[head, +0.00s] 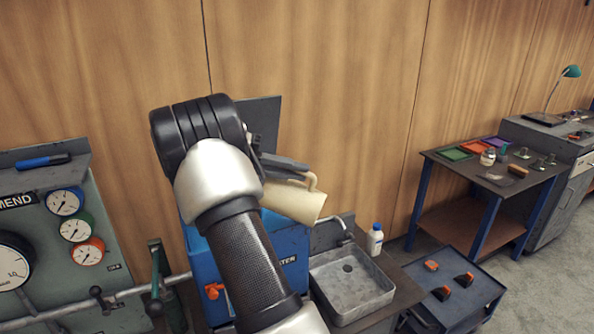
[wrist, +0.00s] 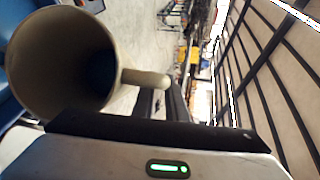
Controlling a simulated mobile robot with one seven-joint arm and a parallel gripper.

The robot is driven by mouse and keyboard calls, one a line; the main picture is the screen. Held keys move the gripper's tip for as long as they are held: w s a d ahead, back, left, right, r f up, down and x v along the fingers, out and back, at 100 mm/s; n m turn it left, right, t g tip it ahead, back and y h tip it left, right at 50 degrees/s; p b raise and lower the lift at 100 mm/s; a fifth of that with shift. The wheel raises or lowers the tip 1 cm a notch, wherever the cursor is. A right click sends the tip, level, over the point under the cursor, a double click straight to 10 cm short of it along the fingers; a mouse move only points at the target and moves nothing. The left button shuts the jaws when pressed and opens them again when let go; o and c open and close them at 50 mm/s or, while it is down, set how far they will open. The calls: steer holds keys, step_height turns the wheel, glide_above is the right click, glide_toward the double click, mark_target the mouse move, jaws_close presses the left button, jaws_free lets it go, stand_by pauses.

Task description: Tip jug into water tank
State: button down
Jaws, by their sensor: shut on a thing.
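The cream jug (head: 294,203) is held tilted in the head view, with its mouth toward the lower right. My gripper (head: 286,170) is shut on its handle. In the wrist view the jug (wrist: 62,60) shows its round mouth and dark inside; its contents cannot be made out. The gripper's fingers (wrist: 162,103) meet at the handle. The blue box (head: 291,247), apparently the water tank, stands below the jug in the head view, with part of its lettering showing. My arm hides much of it, and its top opening is not visible.
A grey sink (head: 350,284) with a tap (head: 343,231) lies right of the blue box. A gauge panel (head: 60,240) is at left. A low dark cart (head: 455,290) and a side table (head: 490,172) stand at right.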

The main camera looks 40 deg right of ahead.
steer(key=shift+w+a+r+g+h, duration=0.25)
steer(key=shift+w+g+h, duration=0.05)
steer(key=shift+w, duration=0.15)
steer(key=shift+r, duration=0.15)
step_height(320, 180, up, 13)
steer(key=m+t+y, duration=0.3)
steer(key=t+y, duration=0.6)
steer(key=t, duration=0.2)
steer(key=shift+t, duration=0.4)
